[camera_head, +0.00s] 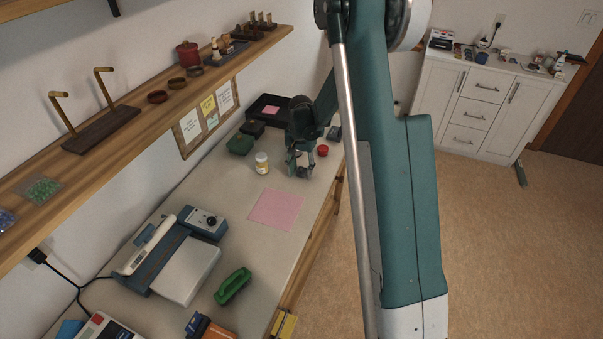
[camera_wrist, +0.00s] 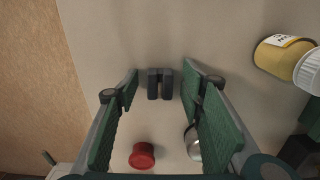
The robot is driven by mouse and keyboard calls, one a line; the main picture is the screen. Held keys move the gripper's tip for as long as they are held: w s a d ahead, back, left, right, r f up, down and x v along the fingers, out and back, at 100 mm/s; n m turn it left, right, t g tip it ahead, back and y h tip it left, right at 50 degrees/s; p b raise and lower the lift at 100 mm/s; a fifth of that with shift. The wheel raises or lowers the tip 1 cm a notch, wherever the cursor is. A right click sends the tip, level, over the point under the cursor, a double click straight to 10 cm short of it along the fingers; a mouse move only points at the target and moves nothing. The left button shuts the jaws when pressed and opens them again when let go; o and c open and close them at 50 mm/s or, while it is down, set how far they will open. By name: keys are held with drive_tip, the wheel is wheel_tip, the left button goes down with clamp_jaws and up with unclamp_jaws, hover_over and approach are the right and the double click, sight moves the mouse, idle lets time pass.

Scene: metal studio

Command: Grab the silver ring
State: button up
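My gripper (camera_head: 300,165) hangs low over the far part of the workbench (camera_head: 225,235). In the wrist view my gripper (camera_wrist: 161,112) is open, its green-padded fingers wide apart with nothing held between them. A small shiny silver piece (camera_wrist: 192,143), which looks like the silver ring, shows beside the inner side of the right finger. That finger partly hides it, so its full shape and any contact cannot be told. I cannot make it out in the head view. A small dark two-pronged piece (camera_wrist: 160,84) shows between the fingers; I cannot tell what it is.
A red round object (camera_wrist: 142,155) lies close by, left of the silver piece. A yellow bottle with white cap (camera_head: 262,163) stands left of my gripper. A green container (camera_head: 240,145) and black tray (camera_head: 268,109) lie behind. A pink sheet (camera_head: 276,209) lies flat nearer.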

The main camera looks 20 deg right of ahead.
sight(301, 168)
drive_tip(key=shift+c, duration=0.2)
drive_tip(key=c, duration=0.8)
drive_tip(key=shift+r, duration=0.1)
wheel_tip(301, 168, up, 10)
drive_tip(key=shift+f+p, duration=0.1)
drive_tip(key=shift+p, duration=0.65)
